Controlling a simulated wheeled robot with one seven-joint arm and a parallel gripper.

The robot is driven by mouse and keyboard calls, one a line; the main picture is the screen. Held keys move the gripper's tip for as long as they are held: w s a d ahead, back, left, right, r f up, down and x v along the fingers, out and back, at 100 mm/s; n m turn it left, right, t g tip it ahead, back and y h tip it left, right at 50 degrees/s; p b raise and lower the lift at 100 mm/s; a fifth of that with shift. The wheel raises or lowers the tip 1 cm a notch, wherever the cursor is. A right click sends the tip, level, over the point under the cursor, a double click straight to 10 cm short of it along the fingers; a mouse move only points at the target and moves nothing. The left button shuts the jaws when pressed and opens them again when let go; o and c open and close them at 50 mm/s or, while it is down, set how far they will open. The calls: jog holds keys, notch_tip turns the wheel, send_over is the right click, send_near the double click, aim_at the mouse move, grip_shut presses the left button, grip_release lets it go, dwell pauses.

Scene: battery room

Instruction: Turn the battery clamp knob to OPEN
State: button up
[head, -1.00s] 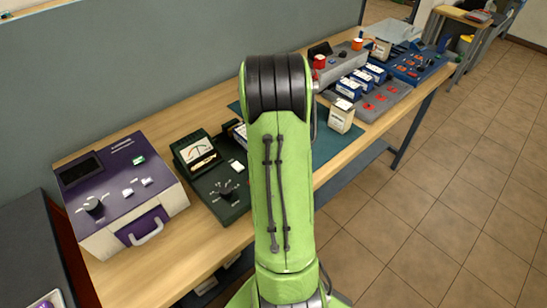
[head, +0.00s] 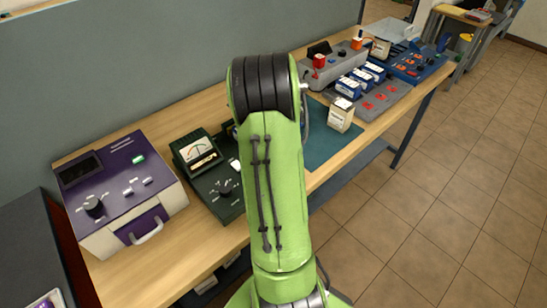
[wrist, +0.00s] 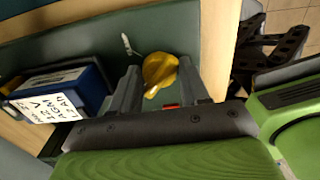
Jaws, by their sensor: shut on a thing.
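The yellow knob (wrist: 160,68) shows in the wrist view on a dark green panel, between the two grey fingers of my gripper (wrist: 158,84). My gripper is shut on it. A short white mark (wrist: 127,43) is on the panel up and left of the knob, and a small red patch (wrist: 171,105) lies below it. I cannot read any lettering at the knob. To the left of the fingers is a blue battery (wrist: 72,95) with a white printed label. In the head view my green arm hides my gripper and the knob.
In the head view, a dark green meter box (head: 216,180) and a purple-topped unit (head: 118,190) stand on the wooden bench left of my arm. To the right are a cream battery (head: 341,115), blue batteries (head: 349,87) and a grey rack (head: 372,102). The tiled floor (head: 440,210) is clear.

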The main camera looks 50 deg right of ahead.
jog(key=shift+w+a+f, duration=0.1)
jog(key=shift+a, duration=0.05)
jog(key=o, duration=1)
notch_tip(320, 180, up, 16)
jog(key=p, duration=0.3)
jog(key=shift+p, duration=0.3)
jog(key=shift+f, duration=0.1)
